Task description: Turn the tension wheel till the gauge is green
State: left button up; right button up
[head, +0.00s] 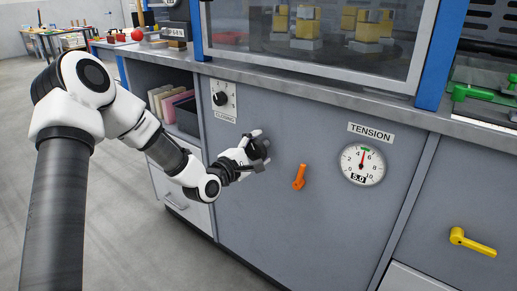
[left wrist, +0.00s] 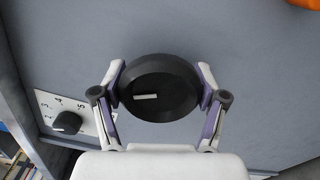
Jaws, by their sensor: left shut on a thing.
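The tension gauge (head: 362,165) is a round white dial on the grey cabinet front, under a TENSION label (head: 371,132). Its red needle points nearly straight up, at or close to a small green mark at the top. The readout below the needle looks like 5.0. My left gripper (head: 258,151) is at the cabinet front, left of the gauge. In the left wrist view its fingers are closed on both sides of a round black wheel (left wrist: 160,88) with a white index line. In the head view the gripper mostly hides this wheel. My right gripper is not in view.
A black closing knob (head: 220,98) on a white scale plate sits up and left of my gripper. An orange handle (head: 299,177) sticks out between gripper and gauge. A yellow handle (head: 472,242) is at the lower right. The counter edge runs above.

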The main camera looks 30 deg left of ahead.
aim_at(252, 151)
pick_arm(q)
jog(key=o, duration=1.1)
jog(key=shift+w, duration=0.1)
jog(key=s, duration=0.6)
jog(key=shift+s+a, duration=0.25)
jog(key=shift+a, duration=0.15)
jog(key=shift+s, duration=0.55)
jog(key=shift+d, duration=0.1)
